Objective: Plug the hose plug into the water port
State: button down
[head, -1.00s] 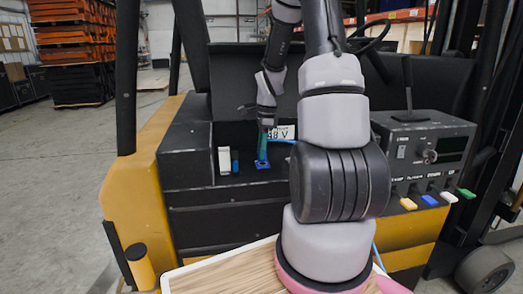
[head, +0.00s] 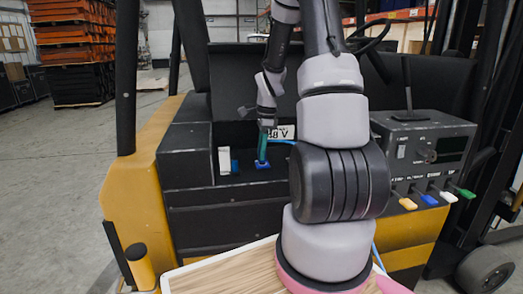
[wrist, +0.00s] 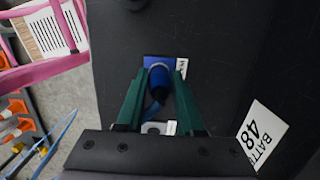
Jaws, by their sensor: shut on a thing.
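My gripper (wrist: 155,82) has green fingers, and they are shut on the blue hose plug (wrist: 158,78). The water port, a blue square plate (wrist: 150,60) on the dark deck of the truck, lies right at the plug's far end. The plate also shows in the head view (head: 262,165), directly below my gripper (head: 262,151). The plug lines up with the plate, but the fingers and plug hide the opening, so I cannot tell how deep the plug sits. A blue hose (wrist: 152,109) runs back from the plug between the fingers.
A white label (wrist: 181,68) sits beside the port. A battery label (wrist: 262,132) marked 48 is to the right. A white block (head: 224,160) stands left of the port. A control box (head: 425,150) with coloured levers is at the right.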

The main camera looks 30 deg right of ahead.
jog(key=shift+f, duration=0.4)
jog(key=shift+c, duration=2.3)
grip_release()
jog(key=r, duration=0.6)
jog(key=d+r, duration=0.1)
jog(key=r, duration=0.3)
jog(key=shift+s+d+r, duration=0.1)
jog(key=shift+s, duration=0.05)
jog(key=shift+r, duration=0.25)
